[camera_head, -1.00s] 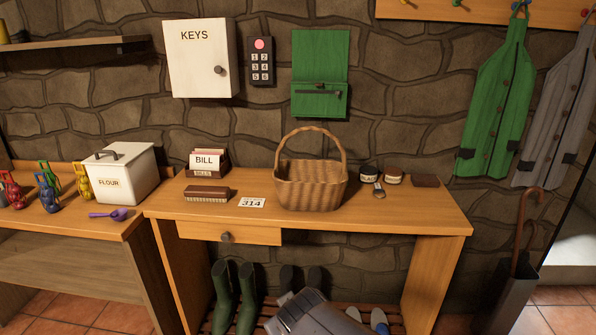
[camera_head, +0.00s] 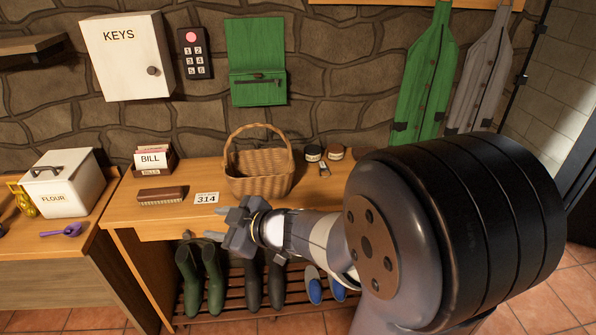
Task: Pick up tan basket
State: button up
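The tan wicker basket (camera_head: 262,178) stands upright on the wooden table, its tall arched handle raised. Its front and handle are in plain view. My gripper (camera_head: 222,225) is in front of the table's front edge, below and a little left of the basket, apart from it. Its fingers point left and look spread, with nothing seen between them.
On the table (camera_head: 118,205) are a brush (camera_head: 160,196), a 314 card (camera_head: 207,198), a bill box (camera_head: 153,160) and small jars (camera_head: 313,153). A flour bin (camera_head: 62,183) stands left. Boots (camera_head: 200,275) stand below.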

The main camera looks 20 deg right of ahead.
aim_at(259, 158)
jog(key=i+z, duration=0.1)
jog(key=z, duration=0.3)
jog(key=j+z, duration=0.15)
jog(key=z, duration=0.25)
jog(key=i+j+z, duration=0.15)
jog(key=z, duration=0.25)
jog(key=j+z, duration=0.1)
jog(key=z, duration=0.3)
jog(key=i+j, duration=0.1)
jog(key=j, duration=0.3)
jog(key=i+j, duration=0.1)
jog(key=j, duration=0.35)
jog(key=i+j+z, duration=0.1)
jog(key=j, duration=0.3)
